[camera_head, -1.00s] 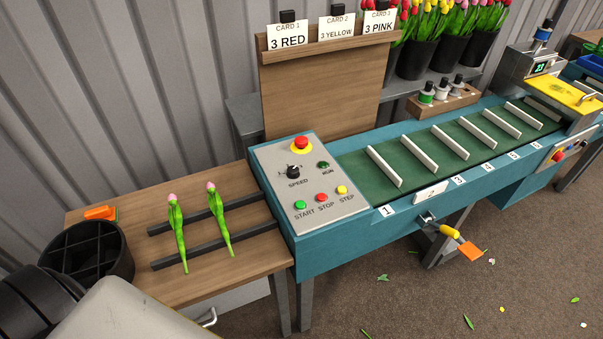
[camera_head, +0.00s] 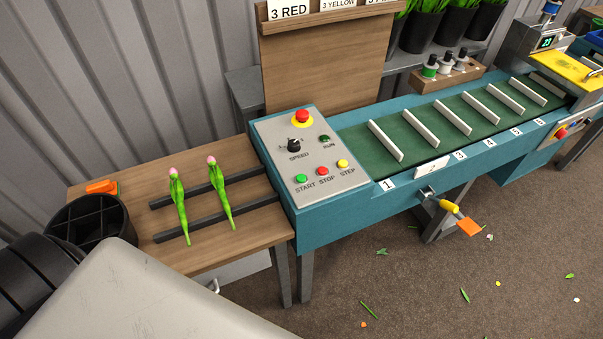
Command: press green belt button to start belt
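The green START button (camera_head: 301,179) is at the lower left of the grey control panel (camera_head: 318,196) on the teal belt machine. A red STOP button (camera_head: 323,171) and a yellow STEP button (camera_head: 342,163) sit to its right. Above them are a black SPEED knob (camera_head: 294,146), a dark green RUN lamp (camera_head: 324,139) and a red emergency button on yellow (camera_head: 302,117). The green belt (camera_head: 385,165) has white dividers and looks empty. Neither gripper is in view.
Two pink tulips (camera_head: 178,205) (camera_head: 220,193) lie across dark rails on the wooden table (camera_head: 240,252), left of the panel. A black divided bin (camera_head: 92,222) and an orange tool (camera_head: 101,187) are near.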

